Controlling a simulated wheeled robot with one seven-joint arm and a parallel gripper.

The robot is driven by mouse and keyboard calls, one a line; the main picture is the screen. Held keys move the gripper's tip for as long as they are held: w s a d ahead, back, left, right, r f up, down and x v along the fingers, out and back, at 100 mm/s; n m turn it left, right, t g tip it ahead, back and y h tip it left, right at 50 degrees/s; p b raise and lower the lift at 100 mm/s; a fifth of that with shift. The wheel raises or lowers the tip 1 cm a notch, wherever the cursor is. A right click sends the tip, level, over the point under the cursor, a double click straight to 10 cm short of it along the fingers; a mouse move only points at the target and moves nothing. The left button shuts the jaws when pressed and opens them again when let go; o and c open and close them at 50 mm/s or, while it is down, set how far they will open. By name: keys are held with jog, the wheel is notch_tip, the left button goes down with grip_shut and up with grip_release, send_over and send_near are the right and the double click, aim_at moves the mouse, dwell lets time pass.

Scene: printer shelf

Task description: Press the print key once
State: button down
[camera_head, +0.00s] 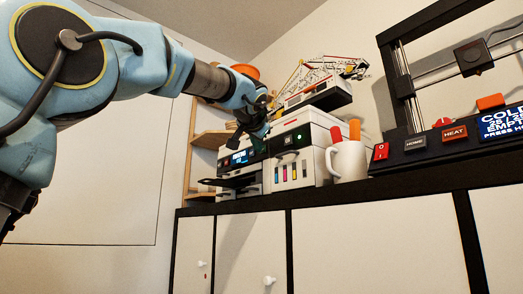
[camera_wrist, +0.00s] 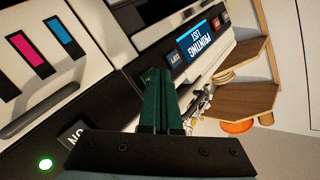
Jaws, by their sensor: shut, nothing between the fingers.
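The white and black printer (camera_head: 318,150) stands on the black-edged cabinet top. Its lit blue screen (camera_head: 240,158) also shows in the wrist view (camera_wrist: 199,42), upside down, with the word "PRINTING" and a second line I cannot read surely. My gripper (camera_head: 260,146) is at the printer's front panel, just right of the screen. In the wrist view its green fingers (camera_wrist: 155,74) are together and empty, with their tips at the dark panel beside a small grey key (camera_wrist: 175,58). The tips hide the panel under them. I cannot tell whether they touch, and no key's label reads clearly as print.
A white mug (camera_head: 348,161) with orange-handled things stands right of the printer. Further right is a framed machine with a HEAT key (camera_head: 454,133). A lattice crane model (camera_head: 325,72) sits above the printer. The printer's dark tray (camera_head: 232,182) juts forward below the screen.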

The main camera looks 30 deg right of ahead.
jog(key=shift+s+a, duration=0.15)
jog(key=shift+a, duration=0.6)
jog(key=shift+a, duration=0.1)
jog(key=a, duration=0.2)
jog(key=s+a+b, duration=0.1)
jog(key=a, duration=0.1)
jog(key=shift+a, duration=0.4)
dwell(0.8)
